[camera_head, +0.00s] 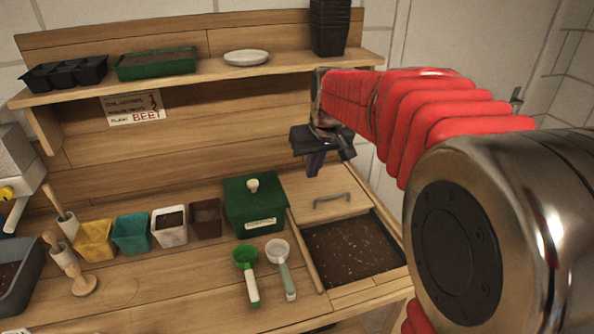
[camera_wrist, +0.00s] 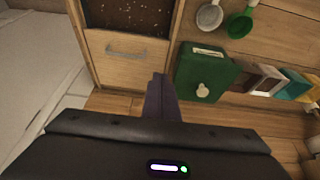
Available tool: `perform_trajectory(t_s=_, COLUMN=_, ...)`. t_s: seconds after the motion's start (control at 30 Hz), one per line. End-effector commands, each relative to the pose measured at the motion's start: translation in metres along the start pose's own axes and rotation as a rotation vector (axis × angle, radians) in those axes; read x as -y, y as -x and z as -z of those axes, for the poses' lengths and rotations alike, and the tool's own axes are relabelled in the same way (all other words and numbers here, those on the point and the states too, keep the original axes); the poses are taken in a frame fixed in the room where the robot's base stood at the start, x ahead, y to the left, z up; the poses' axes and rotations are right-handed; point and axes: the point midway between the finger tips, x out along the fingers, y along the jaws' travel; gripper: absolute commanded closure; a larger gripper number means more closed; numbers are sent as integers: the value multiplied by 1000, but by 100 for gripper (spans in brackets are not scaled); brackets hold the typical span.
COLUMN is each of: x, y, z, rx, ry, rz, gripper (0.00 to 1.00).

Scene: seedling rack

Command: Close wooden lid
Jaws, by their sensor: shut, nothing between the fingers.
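The wooden lid (camera_head: 330,199) is a flat panel with a grey bar handle (camera_head: 332,198). It lies at the back of a soil-filled bin (camera_head: 352,250) set into the bench, and the soil in front of it is uncovered. In the wrist view the lid (camera_wrist: 126,68) and its handle (camera_wrist: 127,51) show at upper left, with dark soil (camera_wrist: 128,14) beyond. My gripper (camera_head: 315,168) hangs in the air above and behind the lid, apart from the handle. Its fingers (camera_wrist: 160,92) are together and empty.
A green box with a knob (camera_head: 255,205) stands just left of the lid. Green and white scoops (camera_head: 245,262) lie in front of it. Several small pots (camera_head: 131,233) line the bench. A shelf (camera_head: 200,70) with trays and stacked black pots is above.

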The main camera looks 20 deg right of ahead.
Motion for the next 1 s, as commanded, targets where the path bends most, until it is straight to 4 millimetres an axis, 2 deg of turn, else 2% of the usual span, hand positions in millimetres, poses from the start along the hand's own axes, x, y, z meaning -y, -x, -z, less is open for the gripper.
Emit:
perform_trajectory(t_s=0.2, x=-26, y=-44, z=39, rx=21, ry=-3, rz=2, gripper=100)
perform_trajectory(t_s=0.5, x=-61, y=-105, z=76, rx=41, ry=-5, rz=6, gripper=100)
perform_trajectory(t_s=0.7, x=-70, y=-120, z=84, rx=44, ry=-4, rz=7, gripper=100)
perform_trajectory(t_s=1.0, x=-70, y=-120, z=84, rx=44, ry=-4, rz=7, gripper=100)
